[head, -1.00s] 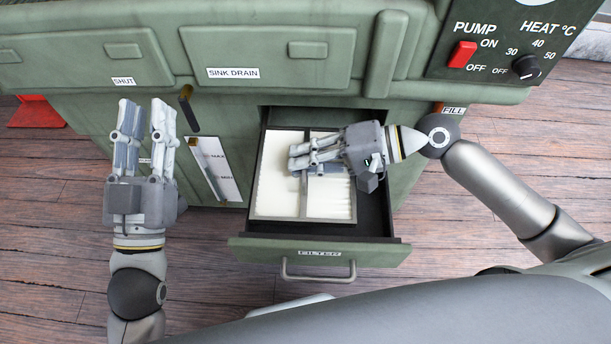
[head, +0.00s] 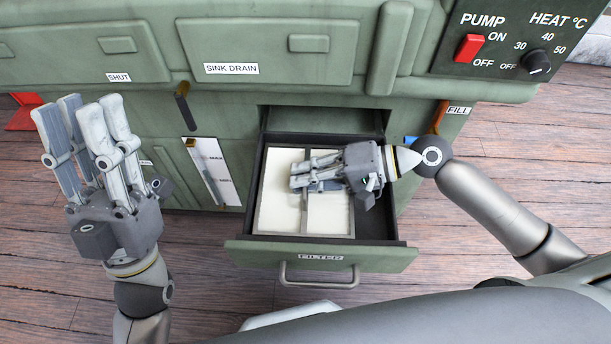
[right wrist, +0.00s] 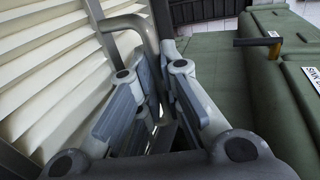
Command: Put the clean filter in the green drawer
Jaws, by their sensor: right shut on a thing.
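The clean filter (head: 279,192) has white pleats in a dark frame with a middle bar. In the head view it is within the outline of the open green drawer (head: 321,257), towards its left side; I cannot tell whether it rests on the bottom. My right gripper (head: 297,175) is over the filter's middle and shut on its grey bar. In the right wrist view, the white pleats (right wrist: 45,75) are left of the fingers (right wrist: 150,95), with the grey bar between them. My left gripper (head: 82,108) is open and empty, left of the drawer.
The green cabinet has a SINK DRAIN panel (head: 263,48) above the drawer. A dark lever (head: 183,101) sticks out left of the drawer. A red pump switch (head: 468,47) and a heat knob (head: 535,63) are at upper right. Bare drawer floor shows right of the filter.

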